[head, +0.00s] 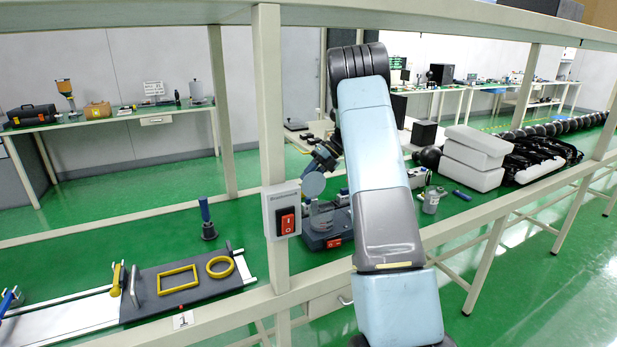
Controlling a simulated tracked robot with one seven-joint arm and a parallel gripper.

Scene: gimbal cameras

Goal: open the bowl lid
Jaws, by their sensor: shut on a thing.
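A dark device (318,240) with a red switch stands on the green bench, just right of the post. A clear bowl (322,217) appears to sit on top of it, partly hard to make out. A round pale lid (313,184) is tilted on edge above the bowl, and looks apart from it. My gripper (319,167) is dark, small in view and shut on the lid from above. The exact grip is too small to see. My arm hides what lies right behind it.
A post with a red switch box (284,212) stands left of the device. A blue-handled tool (207,218) stands on the bench further left. A metal can (431,201) and white boxes (473,158) are to the right. Green bench is clear between the post and the blue-handled tool.

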